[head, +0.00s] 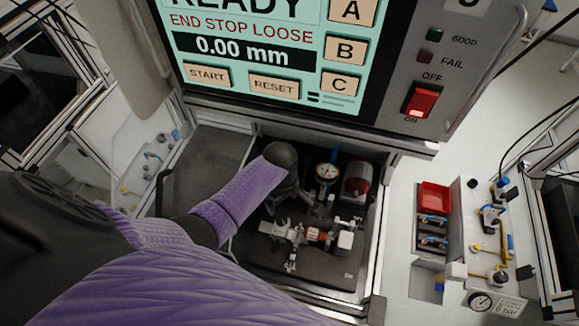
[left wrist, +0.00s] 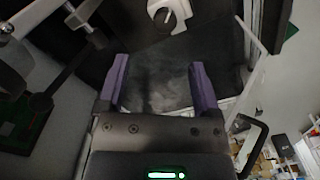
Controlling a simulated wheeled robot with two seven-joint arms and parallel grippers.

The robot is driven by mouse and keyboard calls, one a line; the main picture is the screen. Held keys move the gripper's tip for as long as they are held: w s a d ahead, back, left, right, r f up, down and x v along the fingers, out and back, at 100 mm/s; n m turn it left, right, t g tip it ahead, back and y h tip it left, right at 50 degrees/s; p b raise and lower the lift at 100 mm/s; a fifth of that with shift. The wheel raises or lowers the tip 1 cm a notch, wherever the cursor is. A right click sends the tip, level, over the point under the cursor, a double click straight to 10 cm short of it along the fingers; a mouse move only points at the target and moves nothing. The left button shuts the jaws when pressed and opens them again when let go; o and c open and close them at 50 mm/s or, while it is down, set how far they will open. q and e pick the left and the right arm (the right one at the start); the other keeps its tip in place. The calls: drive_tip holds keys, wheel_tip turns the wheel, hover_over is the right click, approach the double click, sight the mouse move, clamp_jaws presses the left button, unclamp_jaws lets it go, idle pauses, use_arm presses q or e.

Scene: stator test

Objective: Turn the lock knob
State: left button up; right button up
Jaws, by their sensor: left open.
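My left arm reaches into the test bay from the left. Its left gripper (head: 312,208) is over the bay, partly hidden by the dark wrist. In the left wrist view its two purple fingers (left wrist: 160,85) are apart, with nothing between them. A round grey knob with a pale bar across it (left wrist: 163,14) sits in a white bracket, ahead of the fingertips and apart from them. I take it for the lock knob, but cannot be sure. In the head view the white and copper fixture (head: 315,235) lies just below the gripper. My right gripper is not in view.
A dial gauge (head: 327,172) and a red cylinder (head: 357,178) stand at the back of the bay. The screen (head: 250,50) above reads END STOP LOOSE and 0.00 mm. A red tray (head: 434,197) and an air panel (head: 490,240) are at right.

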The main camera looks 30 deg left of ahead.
sight(282, 219)
use_arm(q)
drive_tip(key=f+b, duration=0.1)
drive_tip(key=f, duration=0.1)
drive_tip(key=s+f+b, duration=0.1)
drive_tip(key=f, duration=0.2)
drive_tip(key=f+b, duration=0.1)
drive_tip(key=f, duration=0.2)
drive_tip(key=shift+w+b, duration=0.2)
drive_tip(key=shift+b, duration=0.15)
drive_tip(key=shift+f, duration=0.5)
drive_tip(key=shift+s, duration=0.1)
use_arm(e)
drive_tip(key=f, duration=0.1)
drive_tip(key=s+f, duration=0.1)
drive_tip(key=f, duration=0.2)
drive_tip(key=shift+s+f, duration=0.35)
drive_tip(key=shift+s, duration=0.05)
use_arm(q)
clamp_jaws()
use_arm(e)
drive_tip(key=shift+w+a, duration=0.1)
